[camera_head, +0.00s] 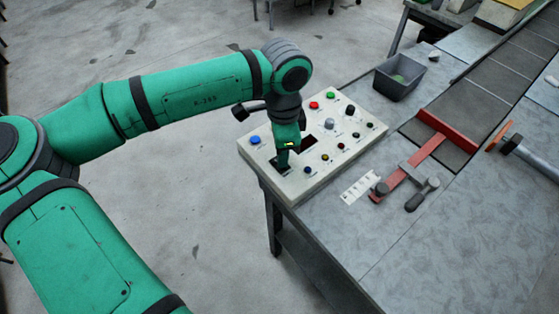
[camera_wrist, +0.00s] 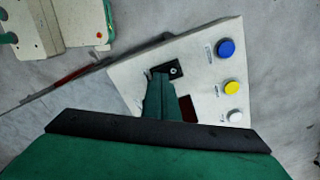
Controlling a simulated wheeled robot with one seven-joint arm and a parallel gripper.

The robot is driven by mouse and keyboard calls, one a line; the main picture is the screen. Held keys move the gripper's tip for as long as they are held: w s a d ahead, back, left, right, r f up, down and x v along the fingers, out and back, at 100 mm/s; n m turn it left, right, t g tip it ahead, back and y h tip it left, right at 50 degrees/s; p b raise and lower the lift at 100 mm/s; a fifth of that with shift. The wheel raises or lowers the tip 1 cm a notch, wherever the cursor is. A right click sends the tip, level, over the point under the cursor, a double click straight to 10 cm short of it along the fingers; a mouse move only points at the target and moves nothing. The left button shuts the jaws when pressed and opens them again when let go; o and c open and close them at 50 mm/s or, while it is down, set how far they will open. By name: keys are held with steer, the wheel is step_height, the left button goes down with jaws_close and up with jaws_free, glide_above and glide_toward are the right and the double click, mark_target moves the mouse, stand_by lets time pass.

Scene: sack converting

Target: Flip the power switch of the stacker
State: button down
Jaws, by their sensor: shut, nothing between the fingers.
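A pale control panel (camera_head: 345,150) with buttons and knobs sits on the near left corner of the table in the head view. A small black switch plate (camera_head: 279,168) is on its near left part. My gripper (camera_head: 283,161) is shut and empty, pointing down at this plate. In the wrist view, the plate (camera_wrist: 176,71) has a small light round detail, and my shut fingertips (camera_wrist: 160,75) reach its left edge and hide part of it. I cannot tell whether they touch it, nor which way the switch is set.
Blue (camera_wrist: 226,47), yellow (camera_wrist: 232,87) and white (camera_wrist: 235,116) buttons stand beside the plate in the wrist view. A red bar fixture (camera_head: 425,160), a grey bin (camera_head: 400,77) and a conveyor (camera_head: 470,105) are to the right. Floor is open left of the panel.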

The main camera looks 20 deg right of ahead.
steer(key=shift+f, duration=0.45)
stand_by(0.3)
step_height(320, 180, up, 7)
stand_by(0.9)
steer(key=shift+w, duration=0.1)
steer(key=shift+s, duration=0.2)
